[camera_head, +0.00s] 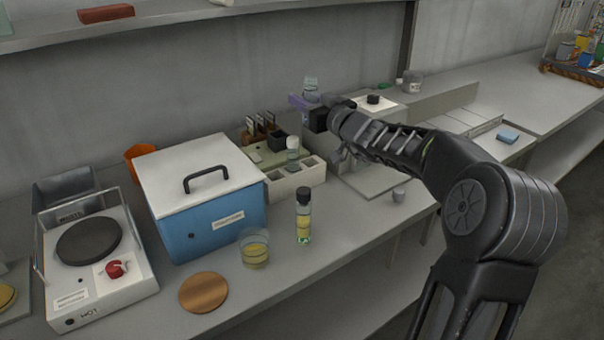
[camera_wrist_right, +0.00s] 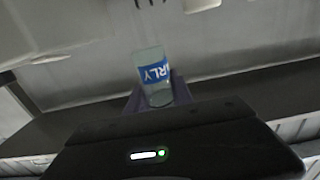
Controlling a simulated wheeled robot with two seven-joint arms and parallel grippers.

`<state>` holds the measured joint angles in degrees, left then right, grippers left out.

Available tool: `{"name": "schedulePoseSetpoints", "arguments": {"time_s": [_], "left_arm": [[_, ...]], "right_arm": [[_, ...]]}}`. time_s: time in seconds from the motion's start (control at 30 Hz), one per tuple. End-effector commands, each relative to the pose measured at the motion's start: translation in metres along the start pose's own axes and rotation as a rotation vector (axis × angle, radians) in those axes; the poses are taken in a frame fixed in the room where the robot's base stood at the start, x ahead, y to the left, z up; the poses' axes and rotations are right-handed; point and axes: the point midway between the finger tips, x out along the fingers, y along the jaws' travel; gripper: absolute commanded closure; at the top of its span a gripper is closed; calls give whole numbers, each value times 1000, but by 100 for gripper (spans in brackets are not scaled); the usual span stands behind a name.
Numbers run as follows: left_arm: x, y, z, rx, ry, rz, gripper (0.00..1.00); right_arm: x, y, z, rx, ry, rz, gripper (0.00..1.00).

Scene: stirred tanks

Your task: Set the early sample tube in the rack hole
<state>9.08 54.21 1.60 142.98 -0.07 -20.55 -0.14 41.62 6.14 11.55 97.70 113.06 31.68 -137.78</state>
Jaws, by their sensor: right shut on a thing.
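My right gripper (camera_head: 306,103) is raised above the back of the bench and shut on a clear tube (camera_head: 311,84). In the right wrist view, the tube (camera_wrist_right: 151,62) stands between the purple fingers (camera_wrist_right: 157,98). Its blue label shows the letters "RLY". A pale rack with square openings (camera_head: 308,183) stands on the bench, lower and to the left of the gripper. A clear, white-capped vial (camera_head: 292,152) stands upright at the rack, its lower end hidden. The held tube is apart from the rack. My left gripper is out of view.
A blue box with a white lid (camera_head: 210,225) stands left of the rack. A black-capped bottle (camera_head: 303,215) and a beaker (camera_head: 254,248) stand in front. A hot plate (camera_head: 95,255) is at the far left. A grey instrument (camera_head: 375,178) stands right of the rack.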

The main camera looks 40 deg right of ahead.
Motion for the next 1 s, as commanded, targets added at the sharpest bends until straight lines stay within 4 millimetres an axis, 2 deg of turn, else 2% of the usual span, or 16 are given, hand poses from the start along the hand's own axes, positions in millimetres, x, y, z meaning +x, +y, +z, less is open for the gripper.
{"name": "schedulePoseSetpoints", "arguments": {"time_s": [0.27, 0.6, 0.67, 1.0], "left_arm": [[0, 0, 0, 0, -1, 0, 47], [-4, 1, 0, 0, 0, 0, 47], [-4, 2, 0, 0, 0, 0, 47], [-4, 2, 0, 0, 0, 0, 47]], "right_arm": [[0, 0, 3, 1, -1, -1, 100], [0, 0, 56, 4, -2, 0, 100], [0, 0, 61, 3, -2, 0, 100], [0, 0, 64, 0, 0, -1, 100]]}}
